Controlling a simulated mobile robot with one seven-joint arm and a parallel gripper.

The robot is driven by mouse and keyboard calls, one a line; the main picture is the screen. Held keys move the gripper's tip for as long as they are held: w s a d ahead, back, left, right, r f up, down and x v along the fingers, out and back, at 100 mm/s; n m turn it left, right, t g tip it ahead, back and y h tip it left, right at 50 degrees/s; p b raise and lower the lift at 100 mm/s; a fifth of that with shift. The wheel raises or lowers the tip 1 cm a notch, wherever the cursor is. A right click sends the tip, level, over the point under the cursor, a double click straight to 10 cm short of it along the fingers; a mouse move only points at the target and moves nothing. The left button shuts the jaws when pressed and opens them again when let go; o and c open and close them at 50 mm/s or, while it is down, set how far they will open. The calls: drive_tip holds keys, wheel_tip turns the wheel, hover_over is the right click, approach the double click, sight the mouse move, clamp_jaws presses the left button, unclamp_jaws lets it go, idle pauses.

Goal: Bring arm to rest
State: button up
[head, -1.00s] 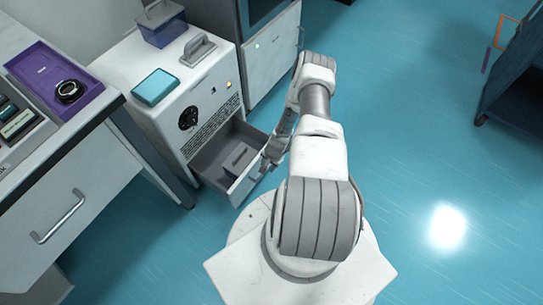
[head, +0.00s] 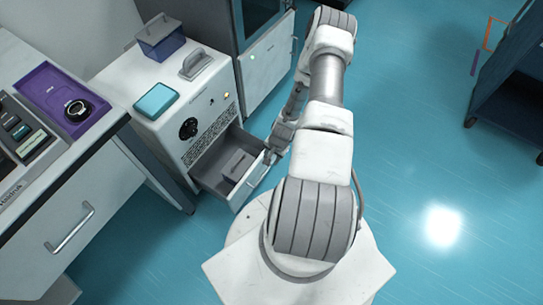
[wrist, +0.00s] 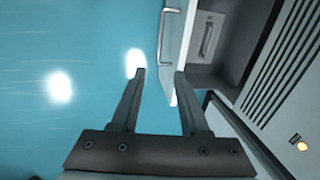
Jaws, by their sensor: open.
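My gripper (wrist: 160,75) is open and empty in the wrist view, its two fingers apart. The white front panel of an open drawer (wrist: 178,50) is just beyond the fingertips, with its bar handle at the top; I cannot tell whether the right finger touches the panel. In the head view the open drawer (head: 212,178) sticks out of the low white cabinet and holds a grey block with a handle (head: 236,165). My arm reaches forward and bends down beside the drawer, and its end is mostly hidden there.
The white cabinet (head: 165,125) carries a teal box (head: 156,101), a grey handled piece (head: 205,64) and a blue-grey bin (head: 163,42). A bench with a purple tray (head: 50,85) stands at left. A dark cart (head: 510,95) stands at right. The floor between is clear.

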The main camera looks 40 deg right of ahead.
idle(0.4)
drive_tip(key=w+a+r+n, duration=0.1)
drive_tip(key=w+r+n, duration=0.15)
drive_tip(key=r, duration=0.85)
drive_tip(key=w+a+r+n+t+h, duration=0.15)
drive_tip(key=w+r, duration=0.25)
drive_tip(key=r, duration=0.8)
drive_tip(key=w+a+r+n+y, duration=0.1)
drive_tip(key=w+a+r+n, duration=0.2)
drive_tip(key=r, duration=0.8)
drive_tip(key=s+a+r+n, duration=0.2)
drive_tip(key=s+a+r, duration=0.15)
drive_tip(key=r, duration=0.55)
drive_tip(key=s+a+r+n, duration=0.2)
drive_tip(key=s+a+r, duration=0.15)
drive_tip(key=r, duration=0.55)
drive_tip(key=s+a+r+n+t, duration=0.1)
drive_tip(key=s+a+r+n, duration=0.2)
drive_tip(key=s, duration=0.4)
drive_tip(key=s+a+r+t, duration=0.1)
drive_tip(key=s+a+r, duration=0.2)
drive_tip(key=s+r, duration=0.3)
wheel_tip(320, 180, up, 15)
drive_tip(key=p, duration=1.6)
drive_tip(key=shift+s+r, duration=0.15)
drive_tip(key=shift+s, duration=0.1)
